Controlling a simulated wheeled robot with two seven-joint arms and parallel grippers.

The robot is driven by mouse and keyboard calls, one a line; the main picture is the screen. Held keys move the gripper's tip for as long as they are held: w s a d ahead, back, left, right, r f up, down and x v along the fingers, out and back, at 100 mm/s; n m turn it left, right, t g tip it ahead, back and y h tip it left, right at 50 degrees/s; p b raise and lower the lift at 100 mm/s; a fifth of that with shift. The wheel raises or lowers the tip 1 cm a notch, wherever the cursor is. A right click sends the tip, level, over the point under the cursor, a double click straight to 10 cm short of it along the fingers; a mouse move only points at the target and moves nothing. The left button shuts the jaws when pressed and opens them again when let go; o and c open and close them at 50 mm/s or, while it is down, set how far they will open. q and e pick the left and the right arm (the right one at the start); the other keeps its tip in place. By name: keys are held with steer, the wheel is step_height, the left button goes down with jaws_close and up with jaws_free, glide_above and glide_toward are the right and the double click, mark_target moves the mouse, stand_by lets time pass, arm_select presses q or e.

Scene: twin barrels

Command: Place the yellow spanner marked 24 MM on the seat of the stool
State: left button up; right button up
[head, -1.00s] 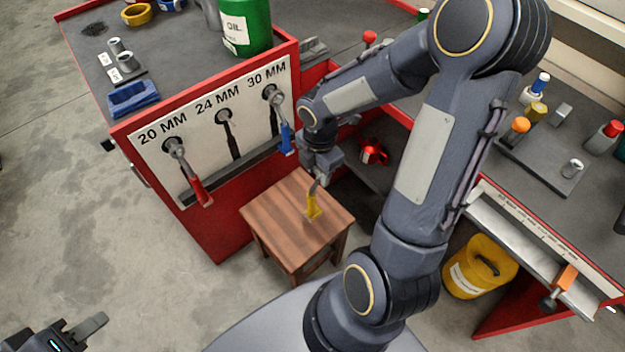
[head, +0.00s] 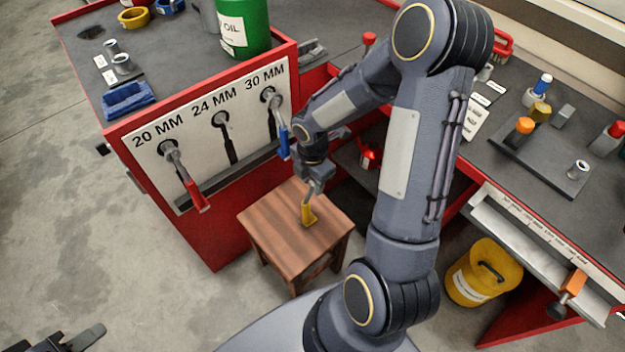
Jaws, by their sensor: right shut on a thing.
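The yellow spanner (head: 308,213) hangs below my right gripper (head: 316,178), which is shut on its upper metal part. The spanner is roughly upright with its yellow handle end low over the wooden stool (head: 275,225); I cannot tell whether it touches the seat. The 24 MM place on the white panel (head: 222,135) shows only a hook and a dark spanner outline. My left gripper (head: 75,342) is at the bottom left corner, partly cut off, far from the stool; its jaw opening is unclear.
A red-handled spanner (head: 190,185) hangs under 20 MM and a blue-handled one (head: 283,140) under 30 MM. The red cabinet stands directly behind and left of the stool. A yellow bucket (head: 484,272) sits under the right bench. The seat is otherwise bare.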

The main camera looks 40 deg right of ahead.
steer(key=o, duration=0.9)
steer(key=shift+o, duration=0.2)
steer(key=shift+r+p, duration=0.35)
steer(key=shift+r, duration=0.15)
step_height(320, 180, up, 11)
steer(key=p, duration=0.3)
steer(key=s+a+r+m+t+y, duration=0.2)
steer(key=s+a+r+m, duration=0.2)
steer(key=s+m, duration=0.3)
steer(key=s+a+r+m+t+y, duration=0.1)
steer(key=s+a+r+m+t, duration=0.2)
steer(key=s+r+m, duration=0.4)
steer(key=s+a+m, duration=0.1)
steer(key=m, duration=0.5)
steer(key=shift+s+a+r+m+t+y, duration=0.15)
steer(key=shift+a+r+m+t+y, duration=0.15)
steer(key=shift+a+y, duration=0.1)
